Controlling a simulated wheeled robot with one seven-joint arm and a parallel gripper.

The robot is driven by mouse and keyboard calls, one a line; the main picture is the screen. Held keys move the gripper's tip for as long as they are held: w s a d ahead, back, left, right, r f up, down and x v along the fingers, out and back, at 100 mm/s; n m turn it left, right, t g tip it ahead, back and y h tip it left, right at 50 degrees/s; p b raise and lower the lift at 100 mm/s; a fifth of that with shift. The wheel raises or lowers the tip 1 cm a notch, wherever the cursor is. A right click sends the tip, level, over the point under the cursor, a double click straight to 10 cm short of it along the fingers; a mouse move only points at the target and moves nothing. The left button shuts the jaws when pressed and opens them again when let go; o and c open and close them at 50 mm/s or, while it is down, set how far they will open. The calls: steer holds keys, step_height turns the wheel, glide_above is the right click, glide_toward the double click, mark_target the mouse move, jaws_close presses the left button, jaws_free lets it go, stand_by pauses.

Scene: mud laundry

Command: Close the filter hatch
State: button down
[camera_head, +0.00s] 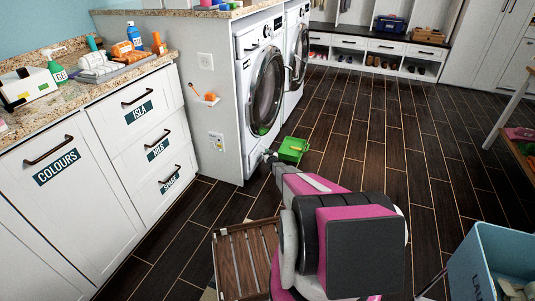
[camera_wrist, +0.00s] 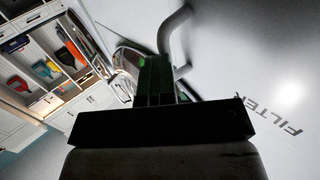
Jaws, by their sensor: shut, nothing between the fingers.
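In the wrist view, the dark word FILTER is printed on a pale panel (camera_wrist: 285,75) at the right. I cannot tell whether this panel is the filter hatch or the machine front around it. A curved grey handle (camera_wrist: 178,35) stands out from the pale surface, beyond my gripper (camera_wrist: 154,62). My gripper is shut and empty, close to that surface; contact cannot be told. In the head view, my gripper (camera_head: 267,155) is low by the front of the near washing machine (camera_head: 248,105). The hatch cannot be made out there, and my arm covers part of that area.
A green tray (camera_head: 293,149) lies on the floor just right of my gripper. A wooden slatted crate (camera_head: 242,258) stands at the front, beside my arm. A blue bin (camera_head: 480,262) is at the lower right. Dark floor (camera_head: 400,150) is clear on the right.

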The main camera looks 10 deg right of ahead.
steer(key=s+d, duration=0.1)
steer(key=s, duration=1)
steer(key=s+a+r+m+g+h, duration=0.1)
steer(key=s+a+r+g+h, duration=0.2)
steer(key=s+r, duration=0.6)
steer(key=s+a+r+m+g+h, duration=0.1)
steer(key=s+a+r+g, duration=0.4)
steer(key=r, duration=0.7)
steer(key=s+a+r+g, duration=0.3)
steer(key=s+r, duration=0.3)
steer(key=s, duration=0.6)
steer(key=s+a+r+g+y, duration=0.1)
steer(key=s+a+r+g, duration=0.2)
steer(key=s+r, duration=0.4)
steer(key=s+a+r+g+y, duration=0.1)
steer(key=s+a+r+g, duration=0.2)
steer(key=s, duration=1.4)
step_height(320, 180, up, 4)
steer(key=shift+a+r+n+g, duration=0.2)
steer(key=shift+a+n+g, duration=0.15)
steer(key=shift+a, duration=0.2)
